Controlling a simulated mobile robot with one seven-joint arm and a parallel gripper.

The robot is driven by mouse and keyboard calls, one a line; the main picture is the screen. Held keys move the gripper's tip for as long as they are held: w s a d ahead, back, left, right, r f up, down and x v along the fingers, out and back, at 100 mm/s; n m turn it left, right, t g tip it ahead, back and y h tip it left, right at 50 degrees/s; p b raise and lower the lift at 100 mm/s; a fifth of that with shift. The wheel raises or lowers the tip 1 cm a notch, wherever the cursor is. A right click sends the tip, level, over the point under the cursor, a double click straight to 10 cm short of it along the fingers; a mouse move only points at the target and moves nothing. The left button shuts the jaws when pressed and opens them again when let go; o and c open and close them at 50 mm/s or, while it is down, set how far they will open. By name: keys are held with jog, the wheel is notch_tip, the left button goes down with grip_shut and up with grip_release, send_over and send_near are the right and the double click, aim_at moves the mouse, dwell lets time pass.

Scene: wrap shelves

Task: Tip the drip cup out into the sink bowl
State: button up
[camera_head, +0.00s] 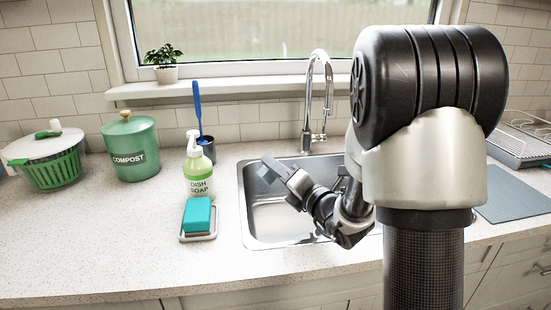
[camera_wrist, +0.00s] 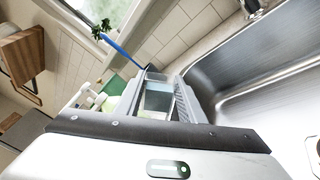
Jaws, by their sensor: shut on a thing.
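The sink bowl (camera_head: 262,218) is a steel basin set in the counter, and its shiny wall fills the right of the wrist view (camera_wrist: 262,75). My gripper (camera_head: 274,172) is over the left part of the bowl, its fingers pointing up and left. In the wrist view my gripper (camera_wrist: 160,100) is shut on a small greyish, box-like thing, the drip cup (camera_wrist: 158,103), between its fingers. The fingers hide much of the cup. I cannot make out its contents or exactly how far it is tilted.
Left of the sink stand a dish soap bottle (camera_head: 199,170), a teal sponge (camera_head: 197,215) on a tray, and a blue-handled brush (camera_head: 198,105) in a dark holder. The faucet (camera_head: 322,85) rises behind the bowl. A green compost bin (camera_head: 130,150) stands farther left.

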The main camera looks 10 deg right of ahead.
jog(key=m+p, duration=0.2)
jog(key=m, duration=0.1)
jog(key=m+p, duration=0.1)
jog(key=m, duration=0.1)
jog(key=shift+w+d+f, duration=0.15)
jog(key=shift+d+f, duration=0.1)
jog(key=shift+d, duration=0.1)
jog(key=m+p, duration=0.1)
jog(key=r+m+p, duration=0.1)
jog(key=shift+w+d+m, duration=0.1)
jog(key=shift+d+m, duration=0.2)
jog(key=shift+w+d+r+m+p, duration=0.1)
jog(key=shift+d+m+p, duration=0.1)
jog(key=shift+m+p, duration=1.05)
dwell(0.5)
